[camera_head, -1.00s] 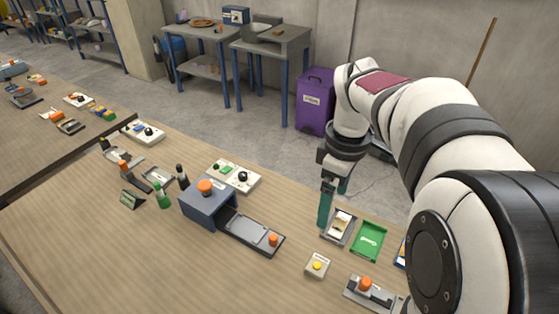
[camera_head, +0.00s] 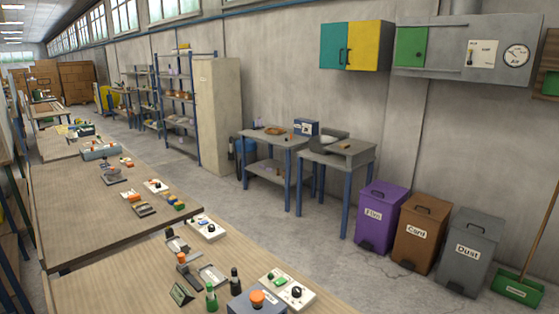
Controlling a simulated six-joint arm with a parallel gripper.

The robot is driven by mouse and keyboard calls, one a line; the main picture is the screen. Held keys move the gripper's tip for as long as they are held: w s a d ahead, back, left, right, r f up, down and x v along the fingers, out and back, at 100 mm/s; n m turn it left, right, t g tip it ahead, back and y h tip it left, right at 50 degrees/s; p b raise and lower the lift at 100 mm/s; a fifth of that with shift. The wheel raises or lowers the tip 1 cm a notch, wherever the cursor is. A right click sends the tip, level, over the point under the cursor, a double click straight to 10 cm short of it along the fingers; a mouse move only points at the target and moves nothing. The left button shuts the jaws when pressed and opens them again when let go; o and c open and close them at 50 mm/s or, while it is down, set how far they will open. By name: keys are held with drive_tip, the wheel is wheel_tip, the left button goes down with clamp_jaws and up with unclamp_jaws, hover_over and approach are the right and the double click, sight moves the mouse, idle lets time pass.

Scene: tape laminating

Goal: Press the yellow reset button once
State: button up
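No yellow button shows in the head view now, and my gripper is out of the picture too. A blue-grey box (camera_head: 238,306) with an orange knob (camera_head: 257,298) on top is cut off by the bottom edge. A white panel (camera_head: 303,300) with a green part and a black knob stands to the right of it. A green bottle (camera_head: 211,298) and a dark bottle (camera_head: 234,281) stand to the left of the box.
The near wooden bench (camera_head: 90,290) fills the bottom, with a further bench (camera_head: 80,200) behind it. Purple (camera_head: 380,216), brown (camera_head: 420,233) and grey (camera_head: 469,252) bins stand along the wall. Open concrete floor (camera_head: 330,255) lies between bench and bins.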

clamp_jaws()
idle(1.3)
